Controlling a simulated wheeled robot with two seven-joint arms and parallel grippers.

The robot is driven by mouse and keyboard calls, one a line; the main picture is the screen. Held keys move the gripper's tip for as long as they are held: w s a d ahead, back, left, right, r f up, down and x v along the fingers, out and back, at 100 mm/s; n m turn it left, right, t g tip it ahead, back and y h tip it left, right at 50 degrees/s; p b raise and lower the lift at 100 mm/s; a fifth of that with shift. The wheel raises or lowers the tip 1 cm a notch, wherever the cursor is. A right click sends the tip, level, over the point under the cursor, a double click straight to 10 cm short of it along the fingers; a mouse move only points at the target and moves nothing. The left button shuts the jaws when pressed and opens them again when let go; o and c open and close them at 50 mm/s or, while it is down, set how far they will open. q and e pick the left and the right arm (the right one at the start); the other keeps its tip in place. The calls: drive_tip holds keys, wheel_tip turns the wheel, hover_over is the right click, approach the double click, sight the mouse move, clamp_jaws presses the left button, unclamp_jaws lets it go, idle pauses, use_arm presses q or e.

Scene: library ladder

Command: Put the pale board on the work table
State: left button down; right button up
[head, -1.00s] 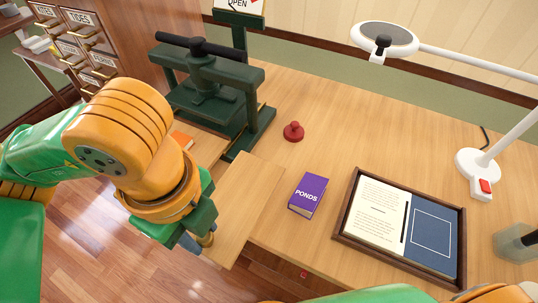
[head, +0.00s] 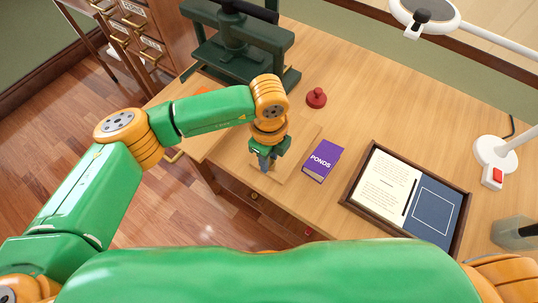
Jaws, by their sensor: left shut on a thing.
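The pale board (head: 298,158) shows in the head view near the front edge of the work table (head: 393,121), left of the purple book. Its wood colour is close to that of the table top. My left gripper (head: 264,166) points down at the board and is shut on it. The gripper and wrist hide part of the board. I cannot tell whether the board lies flat on the table or is held just above it. My right gripper is out of view.
A purple PONDS book (head: 322,161) stands close to the board's right. A red knobbed object (head: 316,98), a green press (head: 235,45), a framed tray (head: 350,200) and a white lamp (head: 490,155) are also on the table. Clear table lies behind the book.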

use_arm(q)
drive_tip(key=c, duration=0.6)
unclamp_jaws()
wheel_tip(320, 180, up, 12)
drive_tip(key=b, duration=0.1)
drive_tip(key=shift+b, duration=0.35)
drive_tip(key=shift+s, duration=0.1)
